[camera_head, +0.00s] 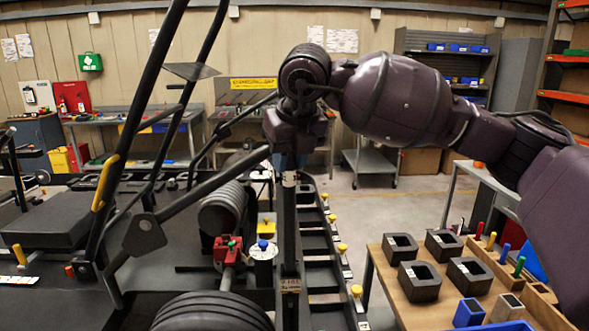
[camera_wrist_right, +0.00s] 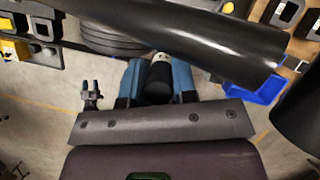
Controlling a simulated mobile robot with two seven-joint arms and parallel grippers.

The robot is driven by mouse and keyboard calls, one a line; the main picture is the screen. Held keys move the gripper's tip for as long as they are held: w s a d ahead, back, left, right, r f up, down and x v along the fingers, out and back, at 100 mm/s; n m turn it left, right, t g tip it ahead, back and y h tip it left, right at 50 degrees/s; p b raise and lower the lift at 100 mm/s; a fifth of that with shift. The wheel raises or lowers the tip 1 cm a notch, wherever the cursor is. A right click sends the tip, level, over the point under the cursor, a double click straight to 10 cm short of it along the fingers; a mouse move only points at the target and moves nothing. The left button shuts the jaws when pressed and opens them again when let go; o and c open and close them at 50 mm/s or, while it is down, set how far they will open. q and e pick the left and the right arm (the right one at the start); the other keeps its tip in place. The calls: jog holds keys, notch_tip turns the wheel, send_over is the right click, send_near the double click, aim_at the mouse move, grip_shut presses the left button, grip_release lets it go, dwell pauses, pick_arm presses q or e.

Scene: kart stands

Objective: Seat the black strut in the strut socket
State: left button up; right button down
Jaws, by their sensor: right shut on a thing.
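The black strut (camera_head: 288,225) stands about upright in the middle of the head view, with a pale band near its top. My right gripper (camera_head: 290,160) is shut on its upper end from above. In the right wrist view the blue fingers (camera_wrist_right: 157,72) sit either side of the strut's dark round end (camera_wrist_right: 157,88). The strut's lower part reaches down to a small tan label (camera_head: 290,285) on the dark frame. I cannot make out the strut socket clearly there, nor whether the strut's foot is inside it. My left gripper is not in view.
Slanted black tubes (camera_head: 140,130) rise left of the strut. A red clamp-like block (camera_head: 230,250) and a white canister with a blue knob (camera_head: 263,265) stand close left. A wooden table (camera_head: 385,290) with several black square blocks is at right. Open floor (camera_head: 385,205) lies behind it.

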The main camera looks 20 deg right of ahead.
jog(key=shift+d+f, duration=0.1)
jog(key=shift+f, duration=0.55)
jog(key=shift+w+d+f, duration=0.1)
jog(key=shift+w, duration=0.05)
jog(key=shift+a, duration=0.2)
jog(key=shift+b, duration=0.3)
jog(key=c, duration=0.9)
grip_release()
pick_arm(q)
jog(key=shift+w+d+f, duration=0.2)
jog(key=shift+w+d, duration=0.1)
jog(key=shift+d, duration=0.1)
